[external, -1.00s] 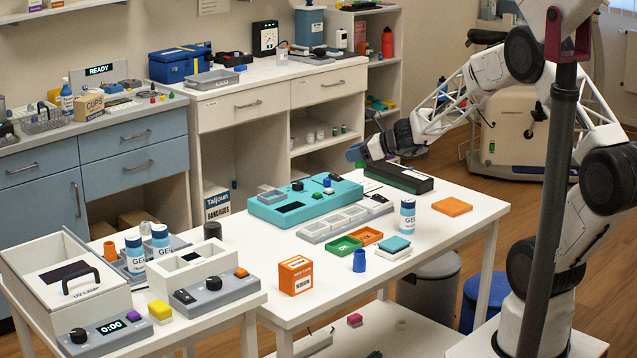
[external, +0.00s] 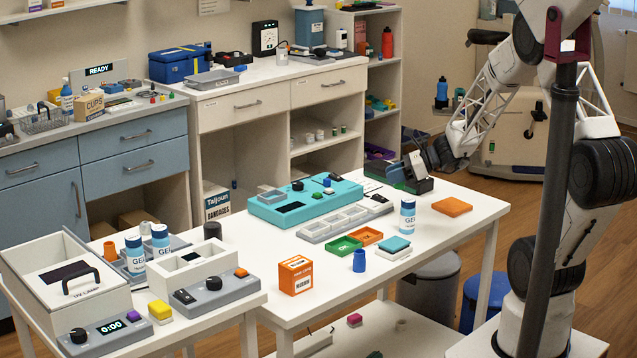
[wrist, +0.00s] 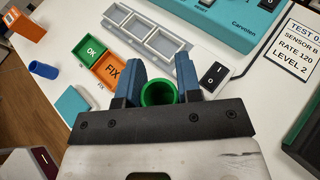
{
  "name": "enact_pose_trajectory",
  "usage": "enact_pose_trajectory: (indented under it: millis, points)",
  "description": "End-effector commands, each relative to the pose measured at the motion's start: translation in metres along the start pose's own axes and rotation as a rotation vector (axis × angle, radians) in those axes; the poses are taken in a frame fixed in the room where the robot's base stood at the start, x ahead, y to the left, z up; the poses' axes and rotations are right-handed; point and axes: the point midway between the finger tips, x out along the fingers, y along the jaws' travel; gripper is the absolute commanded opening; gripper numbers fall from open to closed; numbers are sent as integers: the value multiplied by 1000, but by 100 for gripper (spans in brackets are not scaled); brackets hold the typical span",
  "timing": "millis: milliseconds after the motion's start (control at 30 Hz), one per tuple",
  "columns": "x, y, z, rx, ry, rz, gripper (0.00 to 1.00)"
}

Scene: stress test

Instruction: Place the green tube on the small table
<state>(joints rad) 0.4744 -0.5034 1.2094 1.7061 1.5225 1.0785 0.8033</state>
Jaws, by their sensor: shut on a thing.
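My gripper (wrist: 158,88) is shut on the green tube (wrist: 146,102), which sits between the two blue fingers in the wrist view with its open round end toward the camera. In the external view my gripper (external: 418,166) is near the far right edge of the middle white table (external: 455,228), by a long black and green box. The tube cannot be told clearly from that box there. Another, narrower white table (external: 190,326) stands at the front left. Which of the two is the small table I cannot tell.
The middle table holds a teal device (external: 270,212), a grey three-compartment tray (external: 320,232), green and orange trays, a blue cup (external: 360,261), an orange box (external: 296,276) and a GEL bottle (external: 407,216). The left table is crowded, with a small bare strip at its front right.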

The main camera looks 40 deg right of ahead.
Motion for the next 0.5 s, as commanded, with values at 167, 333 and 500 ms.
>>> enact_pose_trajectory:
  millis: [167,333,500]
  points:
    - [2,0,-4,1,0,0,10]
    - [8,0,-20,2,1,1,10]
    - [17,0,-41,2,1,0,10]
